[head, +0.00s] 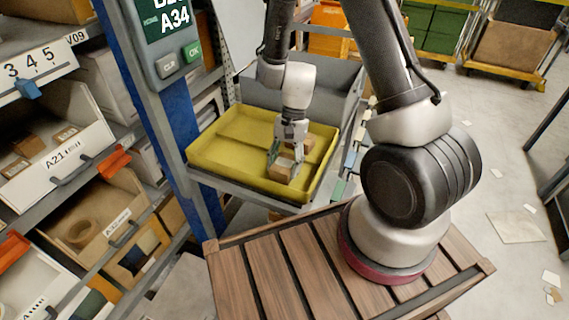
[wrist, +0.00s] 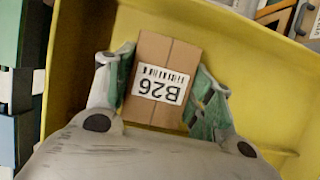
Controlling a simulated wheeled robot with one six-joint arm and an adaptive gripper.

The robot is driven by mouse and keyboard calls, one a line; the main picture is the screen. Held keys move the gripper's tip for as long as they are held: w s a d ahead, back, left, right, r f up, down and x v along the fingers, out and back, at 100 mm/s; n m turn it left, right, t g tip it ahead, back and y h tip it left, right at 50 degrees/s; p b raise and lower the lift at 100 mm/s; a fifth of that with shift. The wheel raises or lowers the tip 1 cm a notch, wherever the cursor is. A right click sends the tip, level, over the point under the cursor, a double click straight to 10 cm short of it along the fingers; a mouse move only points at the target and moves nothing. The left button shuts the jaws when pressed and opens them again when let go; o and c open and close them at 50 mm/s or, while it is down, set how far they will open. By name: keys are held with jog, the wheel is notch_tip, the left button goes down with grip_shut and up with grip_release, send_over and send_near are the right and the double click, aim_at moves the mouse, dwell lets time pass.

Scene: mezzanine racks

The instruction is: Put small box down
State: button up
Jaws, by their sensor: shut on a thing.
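The small box (wrist: 163,65) is brown cardboard with a white label reading B26, upside down in the wrist view. My gripper (wrist: 162,88) is shut on it, with green-padded fingers on its two sides. In the head view my gripper (head: 286,152) points down over the yellow tray (head: 225,167), with the small box (head: 281,170) between its fingers. The box is in or just above the tray's front right part. I cannot tell whether it touches the tray floor.
The left half of the tray is empty. A blue post (head: 160,100) with a display panel (head: 165,35) stands left of it. Shelf bins (head: 85,225) fill the left side. Coloured tags (head: 350,160) line the right side of the tray.

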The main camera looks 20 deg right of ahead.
jog(key=shift+f, duration=0.1)
jog(key=o, duration=1.1)
jog(key=shift+c, duration=0.2)
jog(key=w+d+r+n+t, duration=0.1)
jog(key=d+r, duration=0.2)
jog(key=r, duration=0.6)
jog(key=w+d+r+n+t, duration=0.1)
jog(key=d+r, duration=0.2)
jog(key=r, duration=0.7)
jog(key=s+d+r+n+t+h, duration=0.1)
jog(key=s+d+r+n+t, duration=0.1)
jog(key=s+r, duration=0.5)
jog(key=s+d+r+n+t+h, duration=0.2)
jog(key=s+d+r+n+t, duration=0.1)
jog(key=s+d+r+n, duration=0.2)
jog(key=s+d+r, duration=0.1)
jog(key=s+r, duration=0.1)
jog(key=s, duration=0.1)
jog(key=shift+d+r+t, duration=0.3)
jog(key=shift+d, duration=0.1)
